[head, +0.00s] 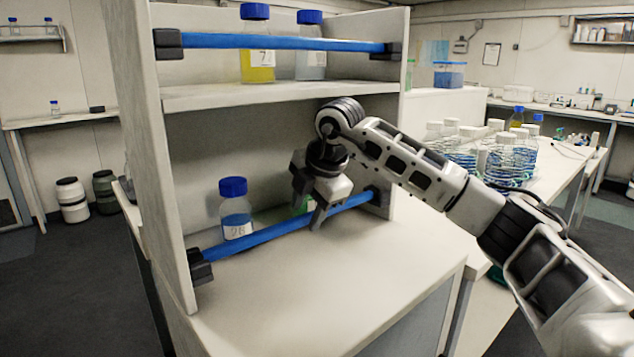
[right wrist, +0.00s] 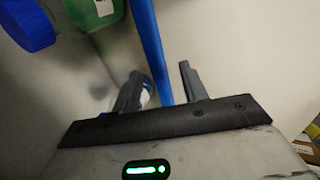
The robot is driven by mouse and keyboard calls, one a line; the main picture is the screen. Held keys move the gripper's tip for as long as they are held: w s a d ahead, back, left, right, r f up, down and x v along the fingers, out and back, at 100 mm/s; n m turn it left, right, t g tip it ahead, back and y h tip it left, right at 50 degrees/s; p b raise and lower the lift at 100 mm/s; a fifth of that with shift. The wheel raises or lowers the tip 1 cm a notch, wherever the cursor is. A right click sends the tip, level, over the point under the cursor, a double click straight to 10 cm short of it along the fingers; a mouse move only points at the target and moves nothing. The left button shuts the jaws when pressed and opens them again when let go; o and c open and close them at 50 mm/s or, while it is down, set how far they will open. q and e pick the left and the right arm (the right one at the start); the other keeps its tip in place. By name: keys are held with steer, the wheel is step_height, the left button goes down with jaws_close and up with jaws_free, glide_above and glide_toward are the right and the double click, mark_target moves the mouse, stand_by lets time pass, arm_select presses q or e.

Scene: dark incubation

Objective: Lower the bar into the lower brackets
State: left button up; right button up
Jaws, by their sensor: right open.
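The lower blue bar (head: 285,232) runs across the front of the lower shelf bay. Its left end meets the lower left bracket (head: 200,268) and its right end meets the lower right bracket (head: 377,197); I cannot tell how deep each end sits. My right gripper (head: 313,207) is open at the bar, right of its middle. In the right wrist view, the bar (right wrist: 150,45) passes between the two spread fingers (right wrist: 160,78), with a gap to the right finger. My left gripper is not in view.
An upper blue bar (head: 280,42) spans the upper brackets before two blue-capped bottles. A blue-liquid bottle (head: 236,207) stands behind the lower bar; a green item (right wrist: 95,12) is mostly hidden by my gripper in the head view. The shelf front (head: 340,285) is clear.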

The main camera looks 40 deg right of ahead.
steer(key=v, duration=1.5)
steer(key=shift+s, duration=0.1)
